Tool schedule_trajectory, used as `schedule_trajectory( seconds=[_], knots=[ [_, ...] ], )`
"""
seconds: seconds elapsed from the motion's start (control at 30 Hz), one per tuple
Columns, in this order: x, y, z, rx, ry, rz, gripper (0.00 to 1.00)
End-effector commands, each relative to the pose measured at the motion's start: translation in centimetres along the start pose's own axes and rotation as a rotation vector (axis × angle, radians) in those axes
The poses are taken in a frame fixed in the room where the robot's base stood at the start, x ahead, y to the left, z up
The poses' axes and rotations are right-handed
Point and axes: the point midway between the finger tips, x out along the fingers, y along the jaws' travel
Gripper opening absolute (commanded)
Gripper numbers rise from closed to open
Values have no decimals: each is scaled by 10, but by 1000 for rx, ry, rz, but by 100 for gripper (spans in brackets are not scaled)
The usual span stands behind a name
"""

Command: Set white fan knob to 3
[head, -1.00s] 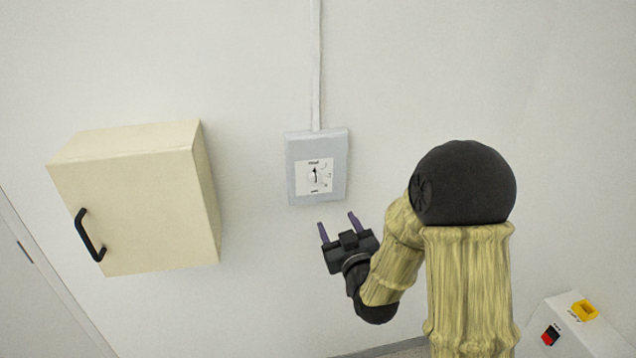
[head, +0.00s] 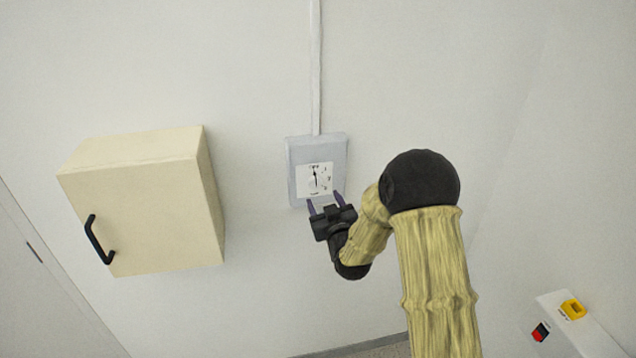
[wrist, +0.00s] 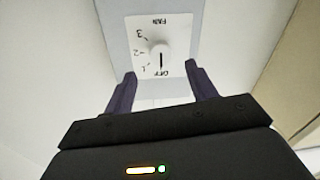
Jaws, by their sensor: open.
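The white fan knob (head: 315,181) is on a white dial plate on a grey wall box (head: 299,150). In the wrist view the knob (wrist: 160,56) shows upside down, with a black pointer line toward OFF. The marks 1, 2 and 3 run up the left side of the plate there, and FAN is at the top. My gripper (head: 324,200) is open and empty, just below the dial in the head view. In the wrist view its fingertips (wrist: 160,70) lie left and right of the knob's line, apart from the knob.
A cream cabinet (head: 150,215) with a black handle is on the wall to the left. A conduit (head: 315,70) runs up from the box. A white panel with a red-black switch (head: 540,332) and a yellow part (head: 573,309) is at the lower right.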

Motion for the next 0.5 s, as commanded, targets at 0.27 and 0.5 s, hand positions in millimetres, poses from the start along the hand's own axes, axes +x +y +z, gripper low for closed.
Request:
schedule_trajectory(
  seconds=[0.27, 0.5],
  knots=[
    [40, 0, -3, 0, 0, -1, 57],
    [63, 0, -1, 0, 0, -1, 57]
  ],
)
